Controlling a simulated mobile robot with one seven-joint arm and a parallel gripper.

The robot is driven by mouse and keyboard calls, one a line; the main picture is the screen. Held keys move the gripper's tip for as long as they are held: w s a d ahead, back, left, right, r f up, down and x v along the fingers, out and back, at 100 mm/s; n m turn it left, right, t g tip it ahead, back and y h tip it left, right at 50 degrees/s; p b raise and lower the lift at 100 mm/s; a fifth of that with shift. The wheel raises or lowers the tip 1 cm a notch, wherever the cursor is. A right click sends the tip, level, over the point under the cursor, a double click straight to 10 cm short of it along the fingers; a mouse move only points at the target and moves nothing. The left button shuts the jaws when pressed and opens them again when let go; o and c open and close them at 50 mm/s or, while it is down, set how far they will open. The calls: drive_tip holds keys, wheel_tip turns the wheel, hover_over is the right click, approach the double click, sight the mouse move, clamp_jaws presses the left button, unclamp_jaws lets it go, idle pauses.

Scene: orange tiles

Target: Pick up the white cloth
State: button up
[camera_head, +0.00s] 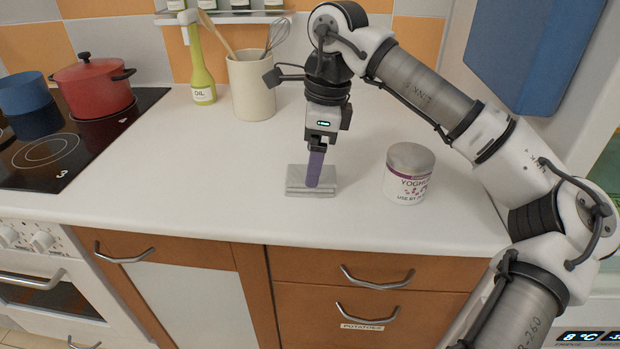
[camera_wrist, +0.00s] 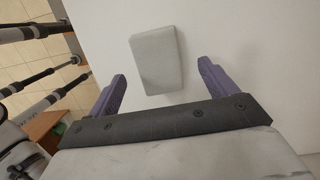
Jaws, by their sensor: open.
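The white cloth (camera_head: 296,181) looks like a small folded grey-white block lying flat on the white counter. In the wrist view the cloth (camera_wrist: 156,58) lies ahead of and between the two purple fingers. My gripper (camera_head: 315,184) points down over the cloth in the head view, one finger hiding part of it. In the wrist view my gripper (camera_wrist: 161,72) is open, with a finger to each side and nothing between the tips. I cannot tell how far the fingertips are above the counter.
A yoghurt tub (camera_head: 408,175) stands close to the right of the cloth. Behind are a utensil crock (camera_head: 251,88) and an oil bottle (camera_head: 203,84). A red pot (camera_head: 93,85) sits on the black hob (camera_head: 30,160) at left. The counter left of the cloth is clear.

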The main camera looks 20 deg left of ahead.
drive_tip(key=f, duration=0.3)
drive_tip(key=shift+s+a+f, duration=0.15)
drive_tip(key=shift+s, duration=0.05)
drive_tip(key=shift+c, duration=0.3)
drive_tip(key=c, duration=1)
wheel_tip(320, 180, up, 20)
drive_tip(key=shift+r+p, duration=0.1)
drive_tip(key=shift+p, duration=0.7)
